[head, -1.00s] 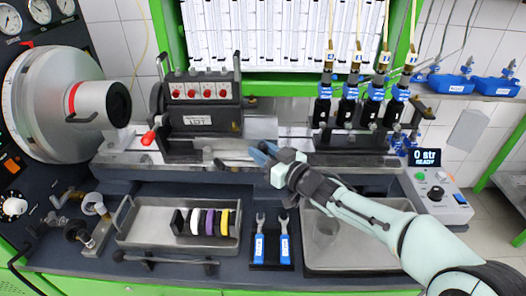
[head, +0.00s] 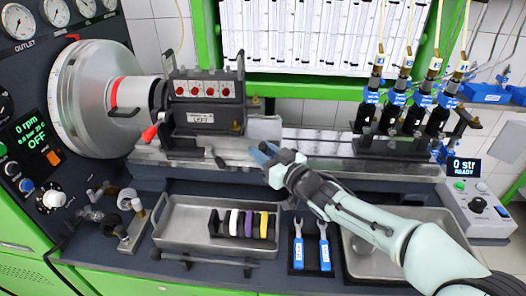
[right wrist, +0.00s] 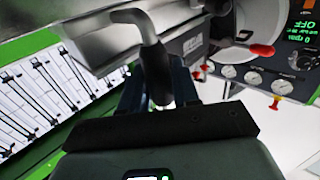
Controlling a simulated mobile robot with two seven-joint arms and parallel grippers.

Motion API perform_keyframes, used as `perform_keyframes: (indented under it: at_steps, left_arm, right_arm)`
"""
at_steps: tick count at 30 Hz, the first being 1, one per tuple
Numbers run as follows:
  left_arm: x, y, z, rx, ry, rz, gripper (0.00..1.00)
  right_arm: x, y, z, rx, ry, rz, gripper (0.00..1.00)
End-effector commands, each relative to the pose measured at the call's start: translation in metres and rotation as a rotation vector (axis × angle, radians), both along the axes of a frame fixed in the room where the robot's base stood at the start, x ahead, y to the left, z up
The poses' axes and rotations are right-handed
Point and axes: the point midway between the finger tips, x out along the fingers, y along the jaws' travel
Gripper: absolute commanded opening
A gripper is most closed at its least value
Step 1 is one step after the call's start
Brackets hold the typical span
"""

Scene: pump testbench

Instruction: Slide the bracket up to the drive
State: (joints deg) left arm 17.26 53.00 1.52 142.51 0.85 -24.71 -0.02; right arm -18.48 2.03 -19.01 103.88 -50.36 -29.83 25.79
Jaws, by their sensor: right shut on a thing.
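The bracket (head: 207,118), a dark block with several red knobs and a label "LEFT", stands upright on the metal rail bed. The drive (head: 88,100), a large grey round housing with a short cylindrical nose (head: 130,97), is at its left. The nose end is close to the bracket's left side; I cannot tell whether they touch. My right gripper (head: 262,152) is low at the bracket's right end. In the right wrist view, its fingers are shut on a dark bent handle (right wrist: 156,62). The handle's joint to the bracket is hidden. My left gripper is out of view.
The rail (head: 330,152) right of my gripper is clear up to several dark bottle-like units (head: 405,115). In front are a metal tray (head: 185,232) with coloured discs, two blue-handled tools (head: 311,250) and a second tray (head: 362,262).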

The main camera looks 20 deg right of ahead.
Motion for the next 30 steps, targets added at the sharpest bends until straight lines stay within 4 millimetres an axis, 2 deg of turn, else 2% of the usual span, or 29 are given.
perform_keyframes:
  at_steps: [3, 4, 5, 13, 17, 20, 30]
  left_arm:
    - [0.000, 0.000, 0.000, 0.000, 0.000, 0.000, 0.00]
    - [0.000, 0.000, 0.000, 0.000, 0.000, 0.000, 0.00]
    - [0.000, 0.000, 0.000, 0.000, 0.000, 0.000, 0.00]
    - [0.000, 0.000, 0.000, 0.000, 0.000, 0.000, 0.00]
    - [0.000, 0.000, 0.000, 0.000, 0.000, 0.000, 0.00]
    - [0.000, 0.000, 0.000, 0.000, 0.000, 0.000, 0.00]
    - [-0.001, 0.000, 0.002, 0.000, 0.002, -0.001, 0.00]
  right_arm:
    - [0.000, 0.001, 0.000, 0.001, -0.002, 0.003, 0.00]
    - [0.000, 0.001, 0.000, 0.001, -0.002, 0.003, 0.40]
    - [0.000, 0.001, 0.000, 0.001, -0.002, 0.003, 0.49]
    - [0.000, -0.001, 0.000, 0.000, -0.001, 0.000, 0.49]
    - [-0.007, -0.004, 0.001, 0.002, -0.002, -0.002, 0.49]
    - [-0.020, -0.009, 0.001, 0.003, -0.002, -0.003, 0.49]
    - [-0.092, -0.033, 0.002, 0.002, -0.003, -0.002, 0.49]
